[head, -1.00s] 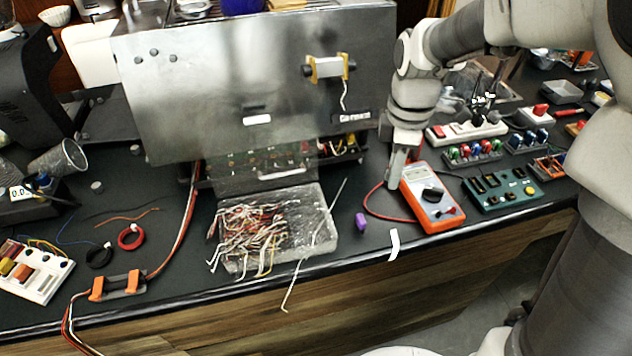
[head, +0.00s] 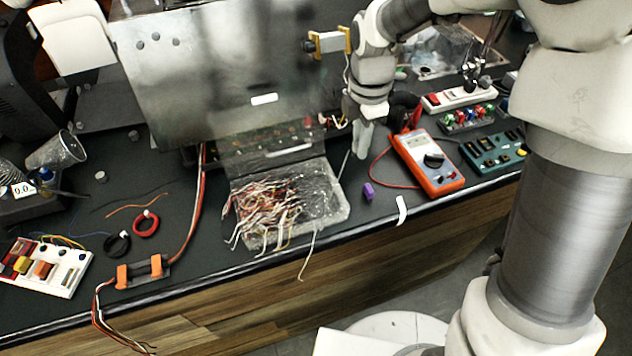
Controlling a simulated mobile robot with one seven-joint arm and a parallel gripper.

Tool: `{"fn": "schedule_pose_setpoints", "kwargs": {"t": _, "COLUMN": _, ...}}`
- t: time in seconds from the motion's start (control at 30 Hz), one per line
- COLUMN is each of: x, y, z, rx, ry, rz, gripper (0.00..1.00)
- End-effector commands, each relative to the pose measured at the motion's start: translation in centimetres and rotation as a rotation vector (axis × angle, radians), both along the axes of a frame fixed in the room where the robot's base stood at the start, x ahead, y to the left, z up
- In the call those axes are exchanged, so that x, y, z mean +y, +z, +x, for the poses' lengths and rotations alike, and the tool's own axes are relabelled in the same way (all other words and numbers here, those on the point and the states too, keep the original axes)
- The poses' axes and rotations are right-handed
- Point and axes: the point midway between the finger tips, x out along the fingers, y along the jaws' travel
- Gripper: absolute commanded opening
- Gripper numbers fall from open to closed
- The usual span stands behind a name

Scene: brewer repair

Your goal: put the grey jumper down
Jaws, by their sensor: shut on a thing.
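My gripper (head: 361,146) points down over the dark bench, between the metal panel and the orange multimeter. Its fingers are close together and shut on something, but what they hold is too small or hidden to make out. I cannot pick out the grey jumper for certain. A thin grey strand (head: 343,165) stands just left of the fingertips, near the right edge of the clear tray; I cannot tell whether it is in the jaws. The clear tray (head: 338,212) holds a heap of loose white, red and brown wires (head: 265,208).
The orange multimeter (head: 428,165) with its red lead lies right of my gripper. A purple piece (head: 368,190) and a white tag (head: 402,210) lie near the bench's front edge. The upright metal panel (head: 215,75) stands behind the tray. Bare bench shows left of the tray.

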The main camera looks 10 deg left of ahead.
Motion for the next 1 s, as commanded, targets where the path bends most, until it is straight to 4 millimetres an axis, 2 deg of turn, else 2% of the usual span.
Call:
{"fn": "schedule_pose_setpoints", "kwargs": {"t": 0.03, "x": 1.3, "y": -0.8, "z": -0.5, "rx": 0.005, "ry": 0.008, "rz": -0.002, "gripper": 0.0}}
{"fn": "schedule_pose_setpoints", "kwargs": {"t": 0.2, "x": 5.1, "y": -3.2, "z": -1.5, "rx": 0.004, "ry": 0.008, "rz": -0.003, "gripper": 0.0}}
{"fn": "schedule_pose_setpoints", "kwargs": {"t": 0.4, "x": 8.3, "y": -5.1, "z": -2.2, "rx": 0.002, "ry": 0.002, "rz": -0.001, "gripper": 0.0}}
{"fn": "schedule_pose_setpoints", "kwargs": {"t": 0.57, "x": 9.0, "y": -5.9, "z": -2.5, "rx": 0.002, "ry": -0.001, "rz": -0.001, "gripper": 0.0}}
{"fn": "schedule_pose_setpoints", "kwargs": {"t": 0.8, "x": 9.0, "y": -9.2, "z": -2.5, "rx": 0.003, "ry": -0.001, "rz": -0.002, "gripper": 0.0}}
{"fn": "schedule_pose_setpoints", "kwargs": {"t": 1.0, "x": 9.0, "y": -9.6, "z": -2.4, "rx": 0.001, "ry": -0.002, "rz": -0.001, "gripper": 0.0}}
